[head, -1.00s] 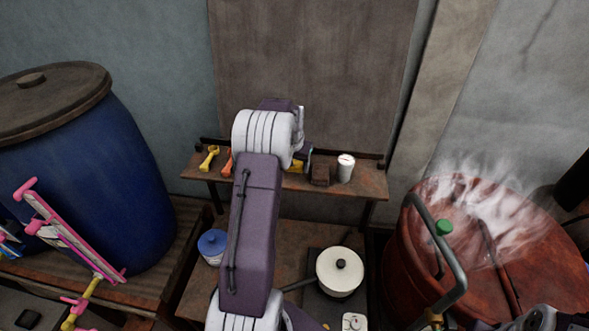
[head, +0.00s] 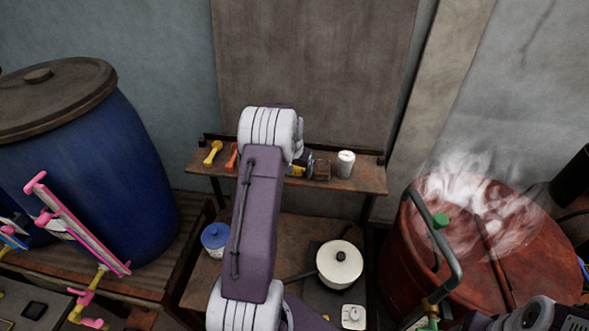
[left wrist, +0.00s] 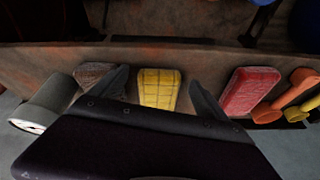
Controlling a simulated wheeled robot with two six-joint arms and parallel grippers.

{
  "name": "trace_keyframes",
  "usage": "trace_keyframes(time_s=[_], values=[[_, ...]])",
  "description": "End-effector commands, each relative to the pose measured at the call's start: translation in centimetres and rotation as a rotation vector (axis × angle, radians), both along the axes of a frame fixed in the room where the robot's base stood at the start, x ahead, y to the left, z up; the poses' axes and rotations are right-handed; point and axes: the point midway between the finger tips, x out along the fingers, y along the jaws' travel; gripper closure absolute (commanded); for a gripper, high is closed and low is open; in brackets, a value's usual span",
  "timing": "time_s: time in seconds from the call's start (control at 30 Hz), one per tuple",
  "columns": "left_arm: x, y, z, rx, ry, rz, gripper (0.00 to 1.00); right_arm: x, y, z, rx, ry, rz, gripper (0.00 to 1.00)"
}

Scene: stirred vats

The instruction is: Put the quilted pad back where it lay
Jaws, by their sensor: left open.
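The yellow quilted pad (left wrist: 159,88) lies on the narrow wall shelf (left wrist: 225,62), between the two fingers of my left gripper (left wrist: 161,92) in the left wrist view. The fingers are open, one on each side of it, with a gap showing on both sides. In the head view only a small yellow part of the pad (head: 298,171) shows beside my left gripper (head: 303,160); my arm hides much of that spot. My right gripper is not in view.
On the shelf, a dark brown block (left wrist: 100,80) and white canister (left wrist: 45,103) stand to one side, a red pad (left wrist: 250,90) and orange tool (left wrist: 297,94) to the other. A steaming red vat (head: 410,260) stands right.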

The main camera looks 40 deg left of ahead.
Motion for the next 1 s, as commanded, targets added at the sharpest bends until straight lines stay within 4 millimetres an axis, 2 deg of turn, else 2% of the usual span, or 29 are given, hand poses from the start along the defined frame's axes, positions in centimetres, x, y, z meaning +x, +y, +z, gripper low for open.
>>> trace_keyframes(time_s=[0.17,0.4,0.6,0.8,1.0], values=[[-0.5,-0.3,1.6,0.002,-0.003,0.000,0.14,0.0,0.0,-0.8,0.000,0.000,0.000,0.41],[-2.0,-1.1,6.7,0.003,-0.005,0.000,0.14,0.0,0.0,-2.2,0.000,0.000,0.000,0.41],[-3.1,-1.7,10.0,0.002,-0.003,0.000,0.14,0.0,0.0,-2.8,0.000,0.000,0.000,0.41],[-3.5,-1.9,11.2,0.000,-0.001,0.000,0.14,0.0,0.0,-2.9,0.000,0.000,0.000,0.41],[-3.5,-2.0,11.3,0.000,0.000,0.000,0.14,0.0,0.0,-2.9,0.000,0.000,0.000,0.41]])
